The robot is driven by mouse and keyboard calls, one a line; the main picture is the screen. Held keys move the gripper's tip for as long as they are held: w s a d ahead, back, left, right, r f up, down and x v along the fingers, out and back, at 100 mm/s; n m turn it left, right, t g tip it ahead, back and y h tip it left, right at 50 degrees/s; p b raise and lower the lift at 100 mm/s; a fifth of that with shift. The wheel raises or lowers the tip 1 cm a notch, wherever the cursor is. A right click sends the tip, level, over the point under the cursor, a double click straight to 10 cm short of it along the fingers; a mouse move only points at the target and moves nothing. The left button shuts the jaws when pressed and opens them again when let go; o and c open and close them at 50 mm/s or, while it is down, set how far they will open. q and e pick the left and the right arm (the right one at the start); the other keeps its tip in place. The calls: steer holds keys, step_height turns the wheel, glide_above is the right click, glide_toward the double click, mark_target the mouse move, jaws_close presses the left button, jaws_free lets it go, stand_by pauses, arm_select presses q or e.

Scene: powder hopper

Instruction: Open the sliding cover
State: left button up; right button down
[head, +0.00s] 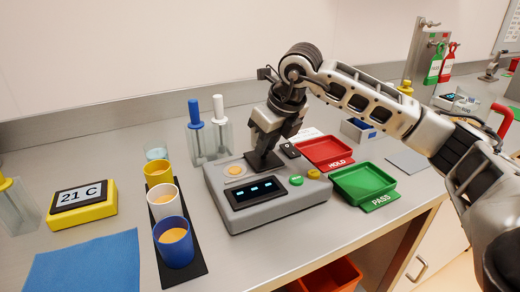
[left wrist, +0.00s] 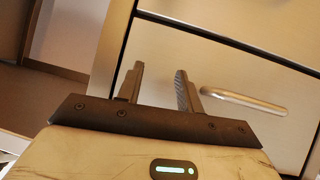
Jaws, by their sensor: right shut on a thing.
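A grey device (head: 300,196) with a dark display (head: 258,190) stands on the bench. On its top is a round opening (head: 236,170) with tan powder showing. A dark flat sliding cover (head: 254,160) lies on the device top just right of the opening. My right gripper (head: 266,151) points down onto this cover and is shut on it; the fingers hide the part they hold. My left gripper (left wrist: 160,88) shows only in the left wrist view. Its fingers are apart with nothing between them, in front of a drawer front and its handle (left wrist: 244,101).
A red HOLD tray (head: 324,164) and a green PASS tray (head: 391,196) stand right of the device. Yellow, white and blue cups (head: 173,252) stand on a black strip (head: 203,262) at left. A rack (head: 206,151) holds blue- and white-handled tools behind.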

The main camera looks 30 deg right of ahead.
steer(key=shift+d, duration=0.1)
steer(key=c, duration=1.3)
jaws_free()
steer(key=shift+o, duration=0.2)
steer(key=shift+r, duration=0.1)
steer(key=v, duration=1.6)
steer(key=shift+d, duration=0.1)
